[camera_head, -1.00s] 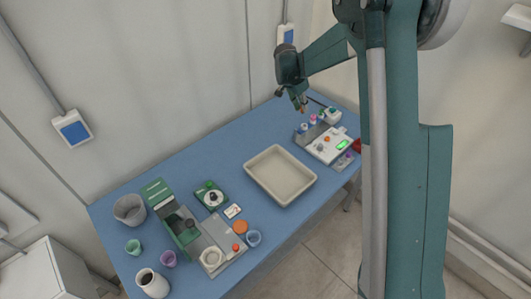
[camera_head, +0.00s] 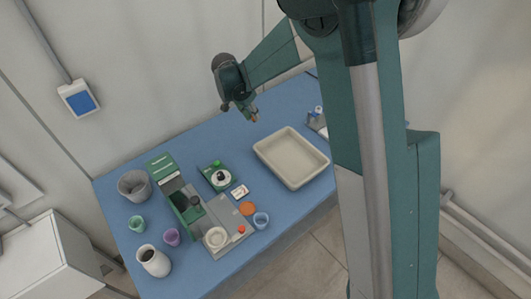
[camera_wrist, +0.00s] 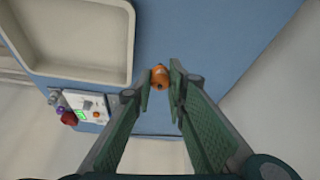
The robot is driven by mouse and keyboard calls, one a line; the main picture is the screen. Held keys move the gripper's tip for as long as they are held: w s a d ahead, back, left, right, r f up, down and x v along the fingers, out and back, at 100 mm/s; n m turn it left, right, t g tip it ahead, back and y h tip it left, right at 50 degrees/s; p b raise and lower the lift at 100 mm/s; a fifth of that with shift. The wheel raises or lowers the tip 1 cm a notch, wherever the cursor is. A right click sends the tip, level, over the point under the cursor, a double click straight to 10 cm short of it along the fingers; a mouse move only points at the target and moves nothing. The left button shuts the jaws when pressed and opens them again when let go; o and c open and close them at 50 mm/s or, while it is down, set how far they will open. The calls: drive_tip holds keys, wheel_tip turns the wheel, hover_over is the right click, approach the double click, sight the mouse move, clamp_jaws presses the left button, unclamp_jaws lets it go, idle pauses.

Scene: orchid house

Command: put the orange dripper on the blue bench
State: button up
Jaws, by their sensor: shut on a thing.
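The orange dripper (camera_wrist: 160,76) is small and sits between my fingertips in the wrist view. My gripper (camera_wrist: 161,88) is shut on it. In the head view my gripper (camera_head: 250,112) hangs above the back of the blue bench (camera_head: 205,147), behind the tray, with a small orange spot of the dripper (camera_head: 254,118) at its tip. The dripper appears held clear of the bench surface (camera_wrist: 205,35). Its underside is hidden.
An empty cream tray (camera_head: 320,168) lies on the bench. Left of it stand a green scale (camera_head: 221,178), an orange disc (camera_head: 248,208), a grey-green machine (camera_head: 215,222), cups and a white jug (camera_head: 154,262). Clear bench lies behind the tray. My arm hides the right end.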

drive_tip(key=s+a+f+b, duration=0.1)
drive_tip(key=s+a, duration=0.4)
drive_tip(key=a, duration=0.1)
drive_tip(key=shift+f+n, duration=0.4)
drive_tip(key=shift+f+b, duration=0.4)
drive_tip(key=shift+f, duration=2.75)
drive_tip(key=shift+f, duration=1.85)
drive_tip(key=shift+f+b, duration=0.25)
drive_tip(key=shift+b, duration=0.15)
drive_tip(key=o, duration=0.7)
drive_tip(key=shift+r, duration=0.1)
